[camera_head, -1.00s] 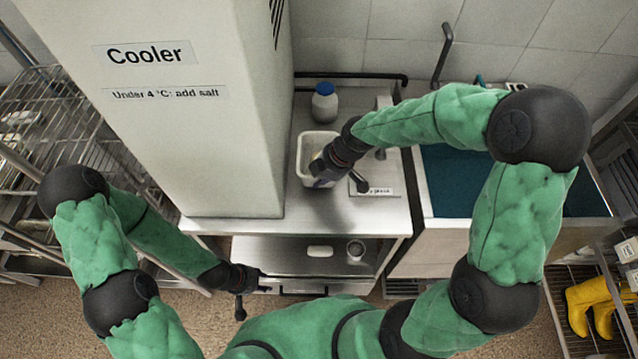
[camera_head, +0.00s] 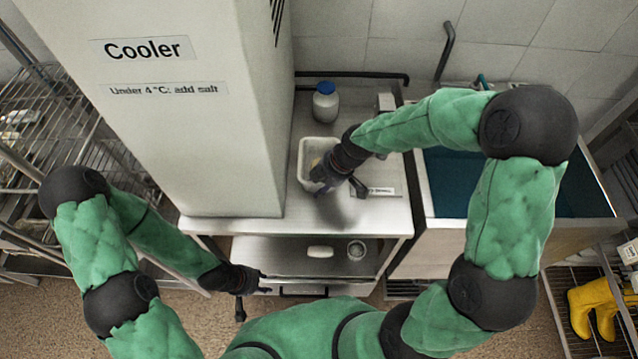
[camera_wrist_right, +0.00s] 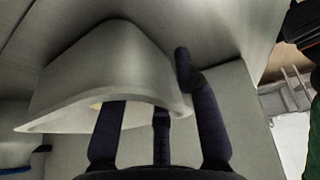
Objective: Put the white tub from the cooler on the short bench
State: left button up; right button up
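The white tub (camera_head: 305,160) stands upright on the steel bench top (camera_head: 300,210), just right of the tall cooler (camera_head: 190,130). Something pale yellow shows inside it. My right gripper (camera_head: 338,186) is at the tub's front right rim, fingers spread apart. In the right wrist view the tub (camera_wrist_right: 110,65) is large; two fingers overlap its open side and the third lies beyond its right corner. Firm contact is not clear. My left gripper (camera_head: 255,298) is open and empty in front of the bench's lower shelf.
A blue-capped white jar (camera_head: 325,103) stands behind the tub. A small sign (camera_head: 377,191) lies on the bench at right. A sink basin (camera_head: 450,180) is further right. The lower shelf holds a white bar (camera_head: 320,252) and a metal cup (camera_head: 356,250). Wire racks stand left.

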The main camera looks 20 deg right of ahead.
jog(key=shift+r, duration=0.1)
jog(key=shift+d+r, duration=0.1)
jog(key=shift+r, duration=0.2)
jog(key=p+v, duration=0.3)
jog(key=v, duration=0.8)
jog(key=shift+r, duration=0.25)
